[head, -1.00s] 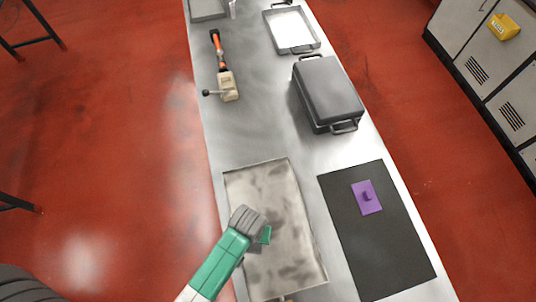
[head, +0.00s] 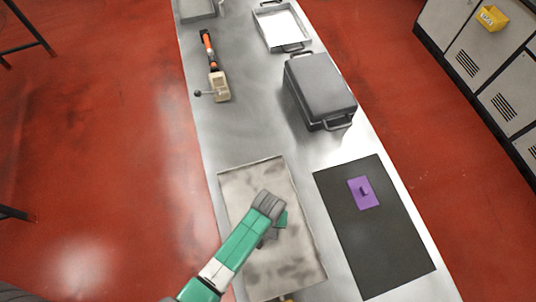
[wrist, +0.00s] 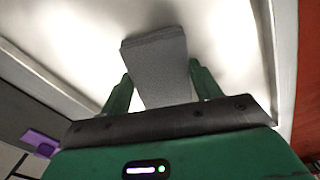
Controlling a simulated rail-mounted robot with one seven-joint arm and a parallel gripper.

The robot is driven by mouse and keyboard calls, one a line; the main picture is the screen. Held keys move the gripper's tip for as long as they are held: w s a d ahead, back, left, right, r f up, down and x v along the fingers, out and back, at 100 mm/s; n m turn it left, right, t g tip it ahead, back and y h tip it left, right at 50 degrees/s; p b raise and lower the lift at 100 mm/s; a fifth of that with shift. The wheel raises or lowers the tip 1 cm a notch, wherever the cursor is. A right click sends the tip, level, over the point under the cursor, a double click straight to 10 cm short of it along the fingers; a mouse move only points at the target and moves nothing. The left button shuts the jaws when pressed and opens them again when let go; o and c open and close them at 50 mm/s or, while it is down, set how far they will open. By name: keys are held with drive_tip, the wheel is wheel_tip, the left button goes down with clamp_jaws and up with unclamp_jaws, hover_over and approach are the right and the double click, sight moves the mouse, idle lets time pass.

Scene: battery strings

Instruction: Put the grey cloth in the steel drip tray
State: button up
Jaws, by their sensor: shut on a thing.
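The steel drip tray (head: 245,270) is a wide, shallow, stained metal tray on the near left of the bench. In the wrist view its pale floor (wrist: 75,60) fills most of the picture behind the gripper. My gripper (wrist: 158,88) has its two green fingers on either side of the grey cloth (wrist: 162,62), a folded, flat-looking piece, and is shut on it. In the head view my gripper (head: 277,226) is over the middle of the tray, and the cloth is mostly hidden by it. I cannot tell whether the cloth touches the tray floor.
A black mat (head: 385,245) with a purple block (head: 363,193) lies right of the tray. A dark lidded case (head: 320,90) stands farther back. An orange-and-beige tool (head: 215,75), a white-lined pan (head: 283,28) and another tray (head: 197,10) are beyond. Bare bench lies between.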

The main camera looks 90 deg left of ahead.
drive_tip(key=shift+f, duration=0.15)
drive_tip(key=o, duration=1)
wheel_tip(320, 180, up, 12)
drive_tip(key=shift+r+p, duration=0.2)
drive_tip(key=shift+p, duration=0.75)
